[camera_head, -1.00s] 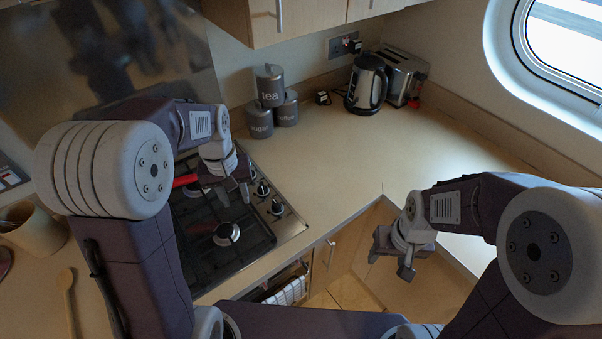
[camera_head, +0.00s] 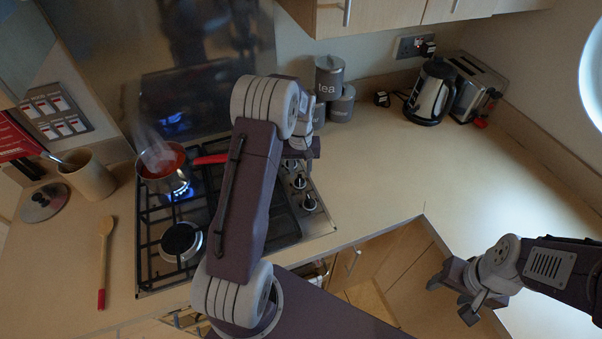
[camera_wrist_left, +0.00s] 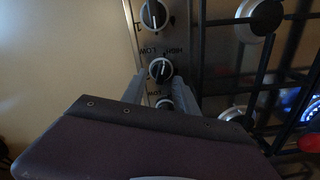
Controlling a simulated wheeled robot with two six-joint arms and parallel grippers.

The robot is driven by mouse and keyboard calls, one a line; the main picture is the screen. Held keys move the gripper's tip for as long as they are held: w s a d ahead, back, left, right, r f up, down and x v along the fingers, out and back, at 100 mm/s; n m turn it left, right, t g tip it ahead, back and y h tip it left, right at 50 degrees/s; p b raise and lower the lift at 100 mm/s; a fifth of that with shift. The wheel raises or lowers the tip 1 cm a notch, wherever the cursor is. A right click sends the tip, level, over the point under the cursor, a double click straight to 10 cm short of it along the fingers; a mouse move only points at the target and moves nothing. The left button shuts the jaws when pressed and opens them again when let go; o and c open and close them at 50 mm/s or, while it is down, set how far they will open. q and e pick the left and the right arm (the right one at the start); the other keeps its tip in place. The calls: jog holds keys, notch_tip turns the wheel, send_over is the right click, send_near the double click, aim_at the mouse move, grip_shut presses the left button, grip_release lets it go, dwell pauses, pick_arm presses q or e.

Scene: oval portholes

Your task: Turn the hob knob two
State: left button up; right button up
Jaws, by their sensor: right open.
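The hob (camera_head: 215,262) has a column of dark knobs on its right side. In the head view a middle knob (camera_head: 299,182) and a front knob (camera_head: 309,203) show clearly. My left gripper (camera_head: 302,158) is over the back end of this column. In the left wrist view its fingers (camera_wrist_left: 162,92) are apart, on either side of a partly hidden knob (camera_wrist_left: 165,104); contact cannot be told. More knobs show beyond it, one near the fingertips (camera_wrist_left: 160,69) and one further (camera_wrist_left: 154,14). The knobs' numbers are unreadable. My right gripper (camera_head: 452,298) is open and empty at the lower right.
A steaming pan (camera_head: 163,172) with a red handle sits over a lit blue flame on the hob's back left. Grey canisters (camera_head: 329,78) stand behind the left gripper. A kettle (camera_head: 430,92) and toaster (camera_head: 476,85) stand further right. The counter (camera_head: 400,165) between is clear.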

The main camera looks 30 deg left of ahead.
aim_at(300, 180)
pick_arm(q)
notch_tip(300, 180, down, 2)
jog(key=shift+s+a+f, duration=0.1)
jog(key=shift+a+f, duration=0.05)
